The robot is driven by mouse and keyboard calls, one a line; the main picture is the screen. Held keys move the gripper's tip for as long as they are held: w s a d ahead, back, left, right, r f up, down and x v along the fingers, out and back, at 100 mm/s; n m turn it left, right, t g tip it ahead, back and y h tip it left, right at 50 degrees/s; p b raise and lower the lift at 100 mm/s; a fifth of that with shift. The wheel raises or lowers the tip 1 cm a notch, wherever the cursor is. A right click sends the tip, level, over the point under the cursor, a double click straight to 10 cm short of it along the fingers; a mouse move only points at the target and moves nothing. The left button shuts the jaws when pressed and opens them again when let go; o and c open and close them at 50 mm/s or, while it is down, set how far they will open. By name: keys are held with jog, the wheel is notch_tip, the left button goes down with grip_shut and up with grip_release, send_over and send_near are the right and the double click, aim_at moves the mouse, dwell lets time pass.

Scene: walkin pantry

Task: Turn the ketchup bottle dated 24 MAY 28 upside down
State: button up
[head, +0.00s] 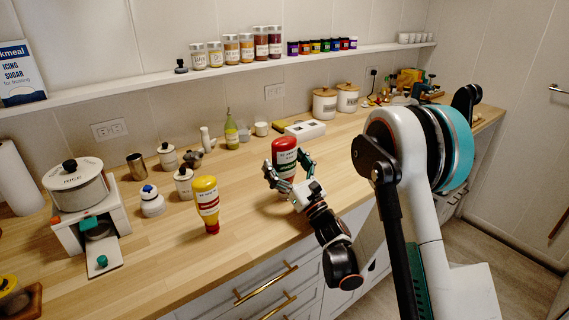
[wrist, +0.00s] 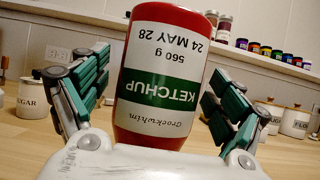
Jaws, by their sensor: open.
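The red ketchup bottle (head: 285,147) stands on the wooden counter with its broad rounded end up and no cap on top; its lower end is hidden behind my gripper. In the wrist view the ketchup bottle (wrist: 160,122) fills the middle, its white and green label printed 24 MAY 28 and KETCHUP reading upside down. My gripper (head: 289,172) is open, with one finger on each side of the bottle. In the wrist view my gripper (wrist: 168,95) shows gaps between both fingers and the bottle.
A yellow bottle (head: 206,196) with a red cap at the bottom stands to the left. A rice dispenser (head: 77,192), small jars and a green bottle (head: 231,130) stand behind and left. Canisters (head: 324,105) stand at the back. The counter in front of the yellow bottle is clear.

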aim_at(284, 140)
notch_tip(284, 140, up, 10)
jog(key=shift+f, duration=0.25)
dwell(0.3)
jog(key=shift+s, duration=0.1)
jog(key=shift+s+a+r+n, duration=0.15)
jog(key=shift+a+r+n, duration=0.05)
jog(key=shift+n, duration=0.2)
jog(key=s+a+n+g+h, duration=0.2)
jog(key=s+n+g, duration=0.7)
jog(key=s+n, duration=0.8)
jog(key=s+d+f+n+g+h, duration=0.1)
jog(key=s+d+f+n+h, duration=0.4)
jog(key=s+d, duration=0.4)
jog(key=s+d+f+n+g+h, duration=0.2)
jog(key=s+d+f+n+h, duration=0.3)
jog(key=s+d, duration=0.5)
jog(key=shift+s+d+f+n+g+h, duration=0.2)
jog(key=shift+d+f+n+g+h, duration=0.15)
jog(key=shift+d+n+h, duration=0.3)
